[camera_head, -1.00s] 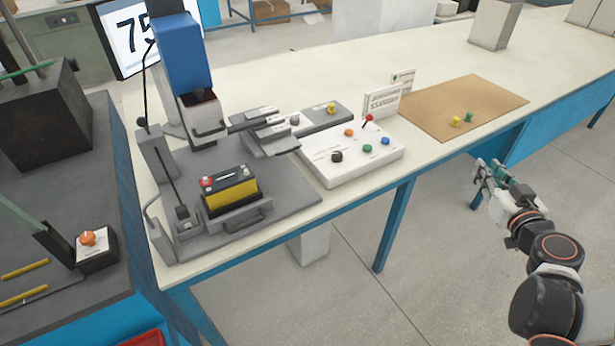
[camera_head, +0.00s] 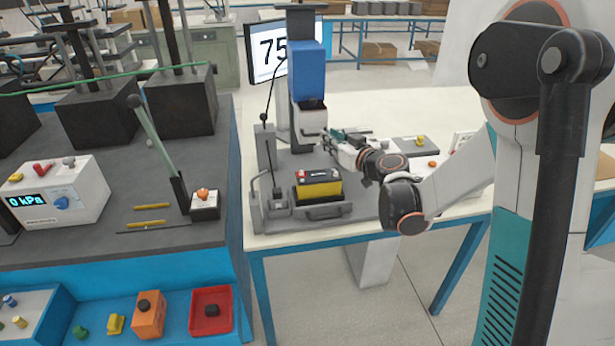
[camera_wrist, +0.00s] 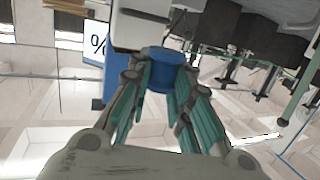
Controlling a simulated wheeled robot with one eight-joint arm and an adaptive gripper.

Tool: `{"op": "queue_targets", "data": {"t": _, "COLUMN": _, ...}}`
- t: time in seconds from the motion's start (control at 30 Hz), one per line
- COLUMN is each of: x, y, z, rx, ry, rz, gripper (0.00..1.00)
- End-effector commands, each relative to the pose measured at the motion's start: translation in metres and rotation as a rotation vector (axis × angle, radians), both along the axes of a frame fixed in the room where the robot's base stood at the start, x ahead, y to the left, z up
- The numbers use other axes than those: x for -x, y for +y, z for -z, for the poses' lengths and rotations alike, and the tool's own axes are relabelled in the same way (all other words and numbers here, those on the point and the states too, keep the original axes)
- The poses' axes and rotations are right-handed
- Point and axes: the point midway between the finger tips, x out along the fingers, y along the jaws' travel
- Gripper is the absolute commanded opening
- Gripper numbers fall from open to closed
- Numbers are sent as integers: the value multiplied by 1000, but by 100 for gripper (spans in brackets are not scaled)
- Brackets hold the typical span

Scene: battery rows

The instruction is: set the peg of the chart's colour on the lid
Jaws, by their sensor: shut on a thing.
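My gripper (camera_head: 330,138) reaches leftward over the press fixture, above and behind a yellow-and-black battery (camera_head: 320,190). The battery's black lid (camera_head: 318,176) faces up. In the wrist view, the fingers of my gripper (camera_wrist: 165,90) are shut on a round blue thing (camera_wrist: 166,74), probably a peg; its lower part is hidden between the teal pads. In the head view it is too small to make out. A screen (camera_head: 266,52) reads 75, partly covered by the press. I cannot pick out a colour chart.
The blue press head (camera_head: 307,72) stands just behind my gripper. A lever with a green handle (camera_head: 157,140) rises at the left bench's edge.

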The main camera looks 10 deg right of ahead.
Motion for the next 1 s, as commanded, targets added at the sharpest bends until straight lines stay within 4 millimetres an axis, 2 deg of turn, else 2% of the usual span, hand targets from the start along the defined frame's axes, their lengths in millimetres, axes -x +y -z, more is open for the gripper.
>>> {"op": "queue_targets", "data": {"t": 0.03, "x": -20, "y": 0, "z": -10, "rx": 0, "ry": -1, "rz": -5, "gripper": 3}}
{"op": "queue_targets", "data": {"t": 0.1, "x": -43, "y": 1, "z": -22, "rx": -1, "ry": -1, "rz": -11, "gripper": 3}}
{"op": "queue_targets", "data": {"t": 0.2, "x": -67, "y": 3, "z": -37, "rx": -1, "ry": -2, "rz": -18, "gripper": 3}}
{"op": "queue_targets", "data": {"t": 0.3, "x": -82, "y": 4, "z": -46, "rx": -1, "ry": -2, "rz": -23, "gripper": 3}}
{"op": "queue_targets", "data": {"t": 0.4, "x": -88, "y": 4, "z": -44, "rx": -1, "ry": -2, "rz": -24, "gripper": 3}}
{"op": "queue_targets", "data": {"t": 0.47, "x": -89, "y": 4, "z": -36, "rx": -1, "ry": -2, "rz": -25, "gripper": 3}}
{"op": "queue_targets", "data": {"t": 0.8, "x": -88, "y": 4, "z": 48, "rx": -2, "ry": -3, "rz": -24, "gripper": 3}}
{"op": "queue_targets", "data": {"t": 1.0, "x": -88, "y": 4, "z": 90, "rx": -2, "ry": -3, "rz": -24, "gripper": 3}}
